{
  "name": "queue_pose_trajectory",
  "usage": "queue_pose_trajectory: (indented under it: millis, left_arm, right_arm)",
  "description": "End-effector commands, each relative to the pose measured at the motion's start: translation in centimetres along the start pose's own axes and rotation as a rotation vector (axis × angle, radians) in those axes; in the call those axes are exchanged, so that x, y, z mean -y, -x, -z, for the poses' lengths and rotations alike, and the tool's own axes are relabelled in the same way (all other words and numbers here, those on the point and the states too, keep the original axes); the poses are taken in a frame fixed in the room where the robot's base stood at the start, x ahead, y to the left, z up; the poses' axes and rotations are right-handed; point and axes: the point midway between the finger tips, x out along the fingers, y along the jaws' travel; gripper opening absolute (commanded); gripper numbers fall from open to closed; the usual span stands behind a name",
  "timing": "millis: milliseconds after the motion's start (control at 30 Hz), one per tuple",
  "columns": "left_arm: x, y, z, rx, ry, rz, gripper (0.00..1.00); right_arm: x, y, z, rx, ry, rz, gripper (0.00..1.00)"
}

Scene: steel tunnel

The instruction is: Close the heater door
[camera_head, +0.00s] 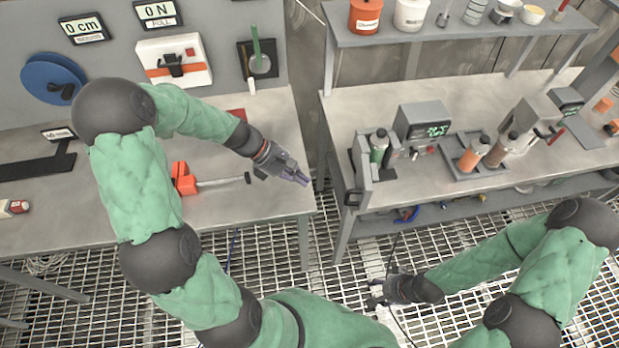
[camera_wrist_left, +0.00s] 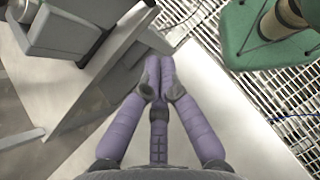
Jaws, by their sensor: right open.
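The heater, a grey box with a green display (camera_head: 423,121), stands on the right bench. At its left front, near the bench corner, is an upright grey panel (camera_head: 363,160), which looks like its door, swung out from the box. A dark handle (camera_head: 352,197) shows low on it. The grey panel also shows in the left wrist view (camera_wrist_left: 70,28), upper left. My left gripper (camera_head: 306,180) has its purple fingertips together, empty, left of the panel and apart from it. The fingertips also show in the left wrist view (camera_wrist_left: 159,64). My right gripper (camera_head: 374,292) is open and empty, low over the grating.
The left bench (camera_head: 270,200) holds an orange-handled tool (camera_head: 183,178). A narrow gap separates the benches. A shelf (camera_head: 450,32) hangs above.

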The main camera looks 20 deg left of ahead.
Motion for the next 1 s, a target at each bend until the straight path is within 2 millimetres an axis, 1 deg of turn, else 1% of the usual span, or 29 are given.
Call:
queue_pose_trajectory:
  millis: [33, 100, 433, 533, 700, 1000]
  left_arm:
    - [0.1, -1.2, 0.2, 0.001, -0.001, 0.005, 0.0]
    - [0.1, -2.5, 0.1, 0.001, -0.002, 0.005, 0.0]
    - [0.1, -8.6, 0.2, -0.001, -0.002, 0.004, 0.0]
    - [0.1, -9.4, -1.2, 0.0, -0.006, 0.003, 0.0]
    - [0.0, -10.4, -2.4, -0.001, -0.003, 0.001, 0.0]
    - [0.0, -10.8, -2.8, -0.001, -0.002, 0.0, 0.0]
  right_arm:
    - [-0.2, -0.5, 0.0, 0.0, 0.0, 0.0, 0.52]
    - [-0.3, -0.9, 0.0, 0.0, 0.0, 0.0, 0.52]
    - [-1.0, -2.7, 0.1, 0.0, 0.0, 0.0, 0.52]
    - [-1.1, -2.9, 0.1, 0.0, 0.0, 0.0, 0.52]
    - [-1.2, -3.2, 0.1, -0.001, 0.0, 0.0, 0.52]
    - [-1.2, -3.3, 0.2, -0.001, 0.0, 0.0, 0.52]
